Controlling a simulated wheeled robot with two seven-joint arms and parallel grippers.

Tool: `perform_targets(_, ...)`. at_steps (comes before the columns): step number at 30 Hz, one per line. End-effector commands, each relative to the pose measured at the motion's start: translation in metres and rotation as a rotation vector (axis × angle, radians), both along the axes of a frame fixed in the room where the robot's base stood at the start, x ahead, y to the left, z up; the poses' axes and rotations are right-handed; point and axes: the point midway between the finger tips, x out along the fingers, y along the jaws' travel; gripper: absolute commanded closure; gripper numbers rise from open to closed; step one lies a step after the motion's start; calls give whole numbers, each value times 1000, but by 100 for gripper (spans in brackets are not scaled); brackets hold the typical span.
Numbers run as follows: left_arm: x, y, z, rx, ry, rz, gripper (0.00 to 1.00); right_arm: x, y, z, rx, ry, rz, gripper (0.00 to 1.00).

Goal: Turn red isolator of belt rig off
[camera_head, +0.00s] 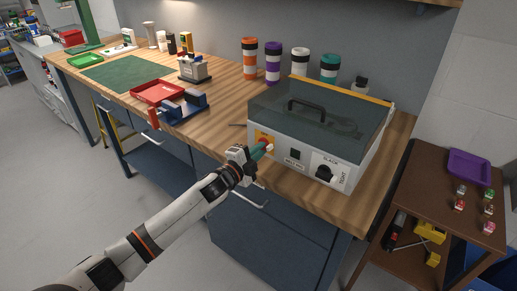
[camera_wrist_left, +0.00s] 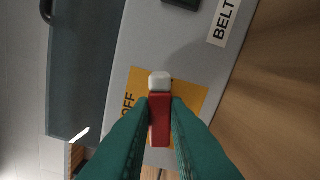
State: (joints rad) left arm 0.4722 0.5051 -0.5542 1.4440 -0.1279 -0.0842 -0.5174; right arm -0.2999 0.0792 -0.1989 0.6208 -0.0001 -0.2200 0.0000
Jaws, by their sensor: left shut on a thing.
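The belt rig (camera_head: 300,168) is a pale grey box with a dark see-through lid and a black handle, standing on the wooden bench. Its red isolator (camera_wrist_left: 160,118) has a red handle with a whitish tip, set on a yellow plate (camera_wrist_left: 195,95) marked "OFF" on the rig's front face. My left gripper (camera_head: 266,148) is at the front left of the rig. In the left wrist view its green fingers (camera_wrist_left: 159,115) are shut on the red handle, one on each side. The fingers hide part of the plate. My right gripper is not in view.
A black knob (camera_head: 325,173) on a white plate and a dark square (camera_head: 295,154) sit right of the isolator. A blue holder (camera_head: 185,107) and red tray (camera_head: 157,92) lie left on the bench. A brown side table (camera_head: 430,215) stands at the right.

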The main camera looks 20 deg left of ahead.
Motion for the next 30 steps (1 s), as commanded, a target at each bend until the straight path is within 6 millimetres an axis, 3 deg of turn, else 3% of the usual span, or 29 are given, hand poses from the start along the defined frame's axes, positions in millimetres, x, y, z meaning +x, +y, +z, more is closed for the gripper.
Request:
perform_targets(15,1,3,8,-462,169,1,100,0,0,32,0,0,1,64)
perform_targets(30,3,9,9,-900,328,1,100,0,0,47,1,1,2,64)
